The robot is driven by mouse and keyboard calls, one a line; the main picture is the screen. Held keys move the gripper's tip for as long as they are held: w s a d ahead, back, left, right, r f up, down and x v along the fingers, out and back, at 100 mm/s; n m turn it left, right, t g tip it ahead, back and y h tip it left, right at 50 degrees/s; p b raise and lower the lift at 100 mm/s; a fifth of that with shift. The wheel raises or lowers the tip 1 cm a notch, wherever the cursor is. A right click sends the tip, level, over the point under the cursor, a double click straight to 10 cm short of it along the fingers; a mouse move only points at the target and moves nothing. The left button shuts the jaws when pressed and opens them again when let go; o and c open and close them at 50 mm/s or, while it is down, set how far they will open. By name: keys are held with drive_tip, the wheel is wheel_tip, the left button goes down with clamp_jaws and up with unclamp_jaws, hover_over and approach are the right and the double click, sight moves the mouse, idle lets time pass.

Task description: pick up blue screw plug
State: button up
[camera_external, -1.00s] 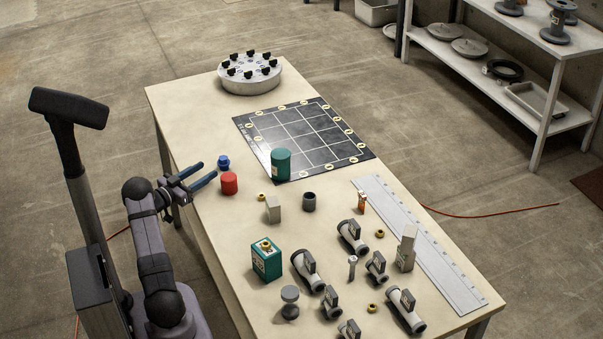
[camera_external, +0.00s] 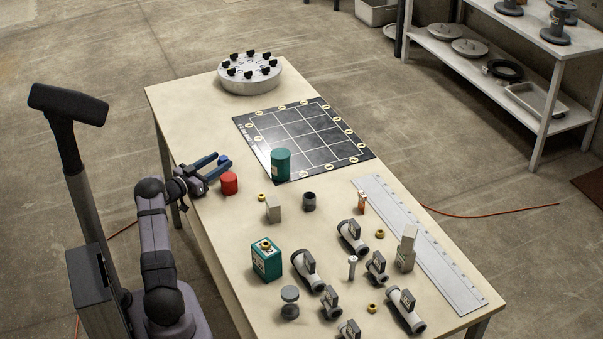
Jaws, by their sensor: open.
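The blue screw plug (camera_external: 225,160) stands on the table near its left edge, beside the red cylinder. It is partly hidden behind the far finger of my gripper. My gripper (camera_external: 222,168) is open, with its two blue-tipped fingers pointing right over the table. The fingertips are at the plug, one seeming to pass in front of it and the other nearer the red cylinder. I cannot tell whether the plug is between the fingers or whether they touch it.
A red cylinder (camera_external: 229,183) stands close to the near finger. A green cylinder (camera_external: 281,165) stands at the corner of the black grid mat (camera_external: 262,145). Valves and small fittings crowd the near half of the table.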

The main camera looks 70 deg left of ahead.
drive_tip(key=c, duration=1.2)
drive_tip(key=shift+o, duration=0.2)
